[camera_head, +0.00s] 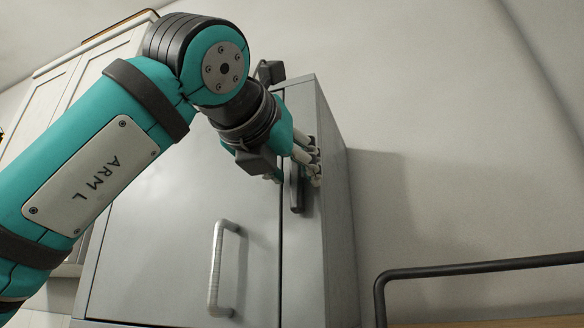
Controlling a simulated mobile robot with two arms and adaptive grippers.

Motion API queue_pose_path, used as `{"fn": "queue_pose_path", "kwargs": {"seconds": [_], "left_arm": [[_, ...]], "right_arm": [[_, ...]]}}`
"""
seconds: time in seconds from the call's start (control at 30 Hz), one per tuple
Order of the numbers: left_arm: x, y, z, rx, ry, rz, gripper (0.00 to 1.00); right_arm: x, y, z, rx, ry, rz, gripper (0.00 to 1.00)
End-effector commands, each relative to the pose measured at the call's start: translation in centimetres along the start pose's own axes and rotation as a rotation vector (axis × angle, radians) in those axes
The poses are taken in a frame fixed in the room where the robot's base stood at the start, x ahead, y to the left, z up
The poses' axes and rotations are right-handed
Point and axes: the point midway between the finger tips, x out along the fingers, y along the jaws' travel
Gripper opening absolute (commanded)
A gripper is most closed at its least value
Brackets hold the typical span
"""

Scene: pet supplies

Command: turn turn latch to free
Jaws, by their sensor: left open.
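The turn latch (297,195) is a dark, narrow upright piece on the grey cabinet (170,240), near the right edge of its front. My left gripper (312,168) is at the latch's upper part, with its pale fingers open around or just in front of it. I cannot tell whether the fingers touch the latch. The gripper and wrist hide the latch's top. My right gripper is not in view.
A light bar handle (217,268) stands out from the cabinet door, left of and below the latch. A black rail (470,268) runs at the lower right. A white cupboard (70,100) stands behind at left. The wall to the right is bare.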

Motion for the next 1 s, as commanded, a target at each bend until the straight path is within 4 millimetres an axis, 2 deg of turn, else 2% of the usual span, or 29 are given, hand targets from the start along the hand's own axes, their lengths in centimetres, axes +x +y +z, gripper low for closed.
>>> {"fn": "queue_pose_path", "kwargs": {"seconds": [0.17, 0.4, 0.6, 0.8, 1.0], "left_arm": [[-1.8, 0.1, 0.1, 0.0, -0.004, 0.0, 0.4], [-6.9, 0.0, 0.1, 0.001, -0.005, 0.0, 0.4], [-10.4, 0.0, 0.1, 0.0, -0.002, -0.001, 0.4], [-11.8, 0.0, 0.0, 0.0, 0.0, 0.0, 0.4], [-11.9, 0.0, -0.1, 0.0, 0.001, 0.0, 0.4]], "right_arm": [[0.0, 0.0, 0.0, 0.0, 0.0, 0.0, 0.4], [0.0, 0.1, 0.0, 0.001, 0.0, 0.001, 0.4], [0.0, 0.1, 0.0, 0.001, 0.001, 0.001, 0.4], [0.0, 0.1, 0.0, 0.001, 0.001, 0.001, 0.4], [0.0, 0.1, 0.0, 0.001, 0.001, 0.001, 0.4]]}}
